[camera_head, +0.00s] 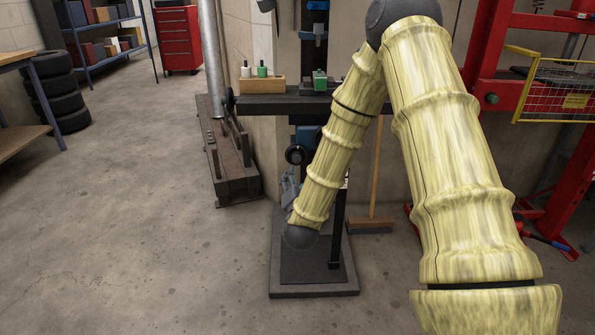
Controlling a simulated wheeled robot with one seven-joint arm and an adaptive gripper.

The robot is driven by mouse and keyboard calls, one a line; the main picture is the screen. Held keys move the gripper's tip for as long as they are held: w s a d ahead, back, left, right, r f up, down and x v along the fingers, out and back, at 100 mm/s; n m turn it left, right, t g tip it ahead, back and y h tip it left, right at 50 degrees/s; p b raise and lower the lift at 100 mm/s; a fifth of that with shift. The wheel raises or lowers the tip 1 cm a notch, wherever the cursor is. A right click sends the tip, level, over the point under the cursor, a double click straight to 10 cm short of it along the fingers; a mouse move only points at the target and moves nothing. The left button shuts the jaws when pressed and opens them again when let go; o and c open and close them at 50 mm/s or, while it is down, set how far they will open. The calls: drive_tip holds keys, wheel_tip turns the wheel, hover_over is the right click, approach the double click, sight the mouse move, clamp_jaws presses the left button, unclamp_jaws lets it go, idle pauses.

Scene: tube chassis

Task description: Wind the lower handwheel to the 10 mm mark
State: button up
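A milling-type machine stands against the wall with a dark table (285,105). A small black handwheel (295,155) sits below the table, on the front of the knee, left of my forearm. It is the lower of two round black wheels; another wheel (230,99) is at the table's left end. My gripper (290,181) is just below the lower handwheel, grey and small in view. Its fingers are too small to tell whether they are open or shut, or whether they touch the wheel. A thin pale strip shows right of my forearm; no 10 mm mark is readable.
A wooden block with small bottles (262,85) and a green-topped item (320,78) rest on the table. A broom (371,222) and red frame (500,70) are right. Floor at front left is clear.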

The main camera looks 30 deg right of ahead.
sight(297, 159)
drive_tip(key=x, duration=0.3)
drive_tip(key=b+x, duration=0.1)
drive_tip(key=x, duration=0.3)
drive_tip(key=b+x, duration=0.1)
drive_tip(key=x, duration=0.3)
drive_tip(key=shift+d+r, duration=0.2)
drive_tip(key=shift+r, duration=0.2)
drive_tip(key=c, duration=1)
